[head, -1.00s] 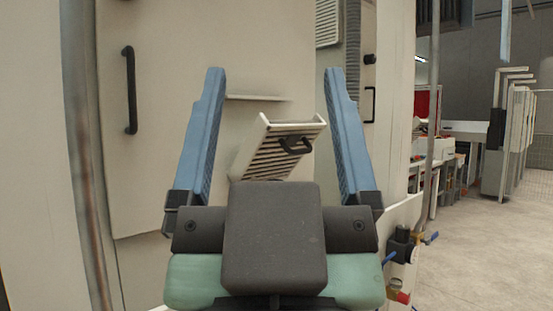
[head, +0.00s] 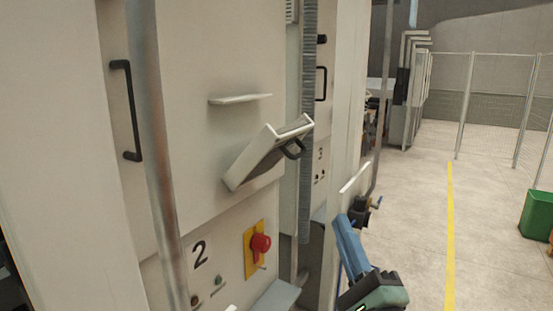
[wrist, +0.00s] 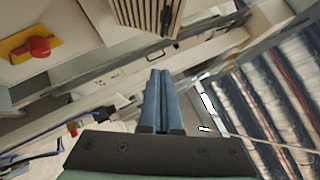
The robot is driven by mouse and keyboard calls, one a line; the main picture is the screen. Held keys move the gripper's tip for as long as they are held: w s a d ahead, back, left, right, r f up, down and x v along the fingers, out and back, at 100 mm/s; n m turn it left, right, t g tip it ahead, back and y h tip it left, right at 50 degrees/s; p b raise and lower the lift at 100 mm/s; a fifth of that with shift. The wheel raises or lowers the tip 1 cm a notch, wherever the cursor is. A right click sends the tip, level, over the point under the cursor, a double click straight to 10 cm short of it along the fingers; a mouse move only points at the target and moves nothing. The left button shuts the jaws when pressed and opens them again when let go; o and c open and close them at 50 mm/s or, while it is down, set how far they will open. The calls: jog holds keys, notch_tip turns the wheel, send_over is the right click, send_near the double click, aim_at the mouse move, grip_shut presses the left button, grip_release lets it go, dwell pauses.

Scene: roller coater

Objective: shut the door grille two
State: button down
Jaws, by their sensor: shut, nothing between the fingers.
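In the wrist view the slatted grille (wrist: 140,12) shows at the top edge. My gripper (head: 346,222) is below and right of the grille in the head view, apart from it. Its blue fingers are together and empty in the wrist view (wrist: 160,74).
A red knob on a yellow plate (head: 260,243) juts out below the grille. A small ledge (head: 240,99) is above it. A vertical pipe (head: 152,130) runs on the left and a ribbed hose (head: 308,150) on the right.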

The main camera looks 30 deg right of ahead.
jog(key=p, duration=0.3)
send_near(305, 154)
jog(key=w+d, duration=0.3)
jog(key=d, duration=0.1)
jog(key=shift+w+a+r+p, duration=0.9)
jog(key=shift+w+a+p, duration=0.25)
jog(key=shift+p, duration=0.2)
jog(key=shift+s+r, duration=0.1)
